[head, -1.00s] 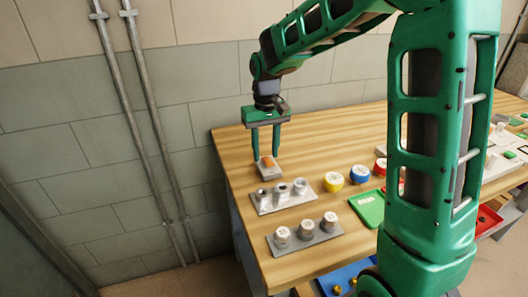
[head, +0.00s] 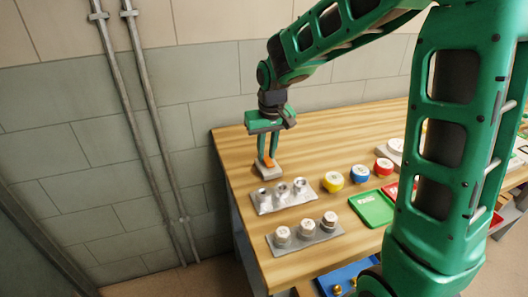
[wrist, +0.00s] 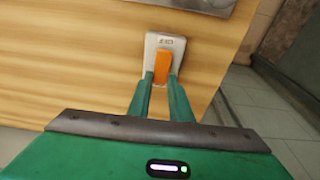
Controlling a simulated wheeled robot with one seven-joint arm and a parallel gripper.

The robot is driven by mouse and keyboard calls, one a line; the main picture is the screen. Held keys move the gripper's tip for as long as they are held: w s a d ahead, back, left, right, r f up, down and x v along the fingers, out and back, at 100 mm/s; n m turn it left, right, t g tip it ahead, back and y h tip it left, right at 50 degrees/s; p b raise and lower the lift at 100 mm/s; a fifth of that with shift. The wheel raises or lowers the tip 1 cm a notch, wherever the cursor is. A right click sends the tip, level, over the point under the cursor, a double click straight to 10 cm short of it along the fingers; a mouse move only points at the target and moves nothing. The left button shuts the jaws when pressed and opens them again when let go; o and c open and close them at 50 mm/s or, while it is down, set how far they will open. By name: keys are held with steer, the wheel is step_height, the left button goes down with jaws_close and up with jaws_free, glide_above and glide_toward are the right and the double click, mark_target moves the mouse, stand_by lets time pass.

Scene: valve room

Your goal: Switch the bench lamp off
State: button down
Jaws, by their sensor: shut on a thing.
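The switch is a small pale grey box (head: 267,173) with an orange lever (head: 268,161), at the left end of the wooden bench. In the wrist view the box (wrist: 164,44) carries small dark lettering at its top that I cannot read surely. The orange lever (wrist: 162,67) stands between the fingertips there. My gripper (head: 267,162) points down over the box, its green fingers close together and shut on the lever. It also shows in the wrist view (wrist: 161,78). No lamp is visible in these frames, so its light cannot be told.
Two grey plates with metal fittings, one nearer the switch (head: 283,205) and one at the front (head: 322,236), lie on the bench (head: 225,150). Yellow (head: 333,181), blue (head: 360,174) and red (head: 383,166) round pieces and a green tray (head: 370,212) lie to the right. The wall is behind.

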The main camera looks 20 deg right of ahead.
steer(key=shift+s+r+t, duration=0.1)
steer(key=shift+s+t, duration=0.3)
steer(key=shift+t, duration=0.7)
steer(key=c, duration=1.6)
jaws_free()
steer(key=shift+r, duration=0.1)
steer(key=v, duration=1)
steer(key=shift+s+r, duration=0.15)
steer(key=shift+s, duration=0.05)
